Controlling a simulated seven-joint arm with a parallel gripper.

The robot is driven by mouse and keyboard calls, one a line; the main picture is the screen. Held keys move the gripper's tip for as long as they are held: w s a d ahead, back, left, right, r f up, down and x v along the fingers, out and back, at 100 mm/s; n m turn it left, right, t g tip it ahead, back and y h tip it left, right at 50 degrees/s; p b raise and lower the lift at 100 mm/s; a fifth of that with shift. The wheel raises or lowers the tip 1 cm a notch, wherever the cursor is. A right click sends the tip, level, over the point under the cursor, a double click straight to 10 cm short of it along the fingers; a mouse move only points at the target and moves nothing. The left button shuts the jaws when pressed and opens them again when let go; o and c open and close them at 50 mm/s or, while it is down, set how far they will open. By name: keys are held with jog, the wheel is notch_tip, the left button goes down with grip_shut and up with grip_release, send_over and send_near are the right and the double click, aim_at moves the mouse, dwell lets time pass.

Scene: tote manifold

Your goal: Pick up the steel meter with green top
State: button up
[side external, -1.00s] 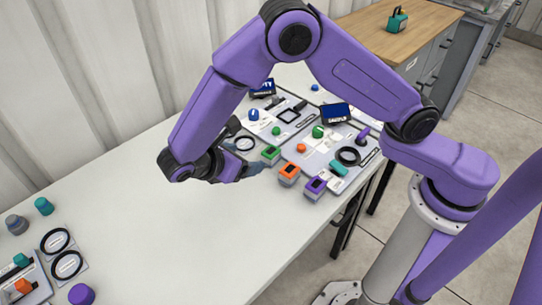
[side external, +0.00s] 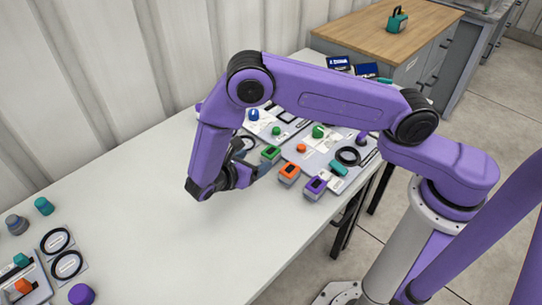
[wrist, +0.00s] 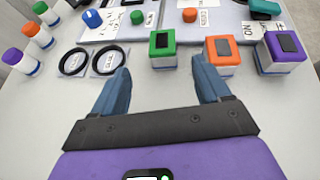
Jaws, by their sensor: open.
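The steel meter with green top (wrist: 163,48) stands upright on the table in the wrist view, ahead of my gripper and roughly between its fingers. It has a dark window on its green cap and a pale body. In the side view the green-topped meter (side external: 271,154) is just right of my gripper (side external: 262,167). My gripper (wrist: 160,84) is open and empty, its two blue fingers apart and short of the meter in the wrist view. In the side view the fingertips are partly hard to make out.
An orange-topped meter (wrist: 222,52) and a purple-topped meter (wrist: 284,50) stand in a row to the right. Two black rings (wrist: 92,62) lie to the left. Panels with knobs (side external: 320,150) lie behind.

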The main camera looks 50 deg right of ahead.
aim_at(270, 152)
jog(key=shift+x, duration=1.2)
jog(key=shift+s+r+x, duration=0.1)
jog(key=shift+r+x, duration=0.05)
jog(key=shift+x, duration=1.2)
jog(key=shift+s+r+x, duration=0.15)
jog(key=shift+x, duration=1.15)
jog(key=shift+d, duration=0.2)
jog(key=c, duration=1.2)
jog(key=shift+r, duration=0.15)
